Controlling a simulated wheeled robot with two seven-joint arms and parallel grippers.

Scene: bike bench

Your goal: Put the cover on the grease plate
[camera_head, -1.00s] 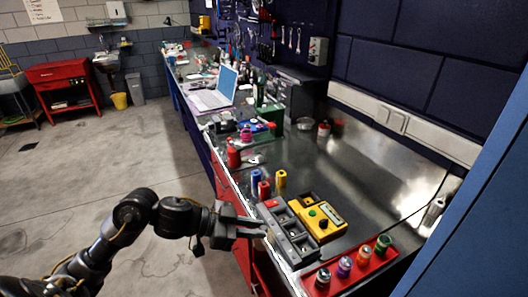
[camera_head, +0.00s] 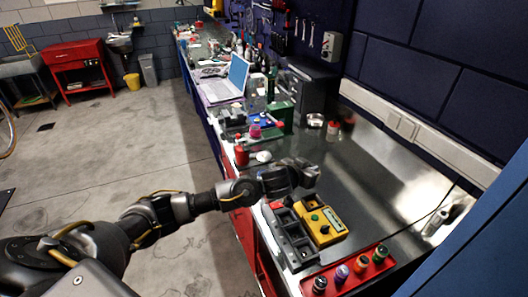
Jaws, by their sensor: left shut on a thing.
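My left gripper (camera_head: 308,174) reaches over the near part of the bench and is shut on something. The held thing is too small and dark against the gripper to name. A small round silver dish (camera_head: 315,120) stands farther back on the metal bench, and it may be the grease plate. A small red and white item (camera_head: 333,128) stands just to its right. My gripper is in front of both and apart from them. I cannot make out the cover for certain. My right gripper is not in view.
A grey compartment tray (camera_head: 288,237) and a yellow box with knobs (camera_head: 320,222) lie in front of my gripper. A red rack (camera_head: 350,272) holds several small bottles. A red can (camera_head: 241,156) and a laptop (camera_head: 228,82) stand farther left.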

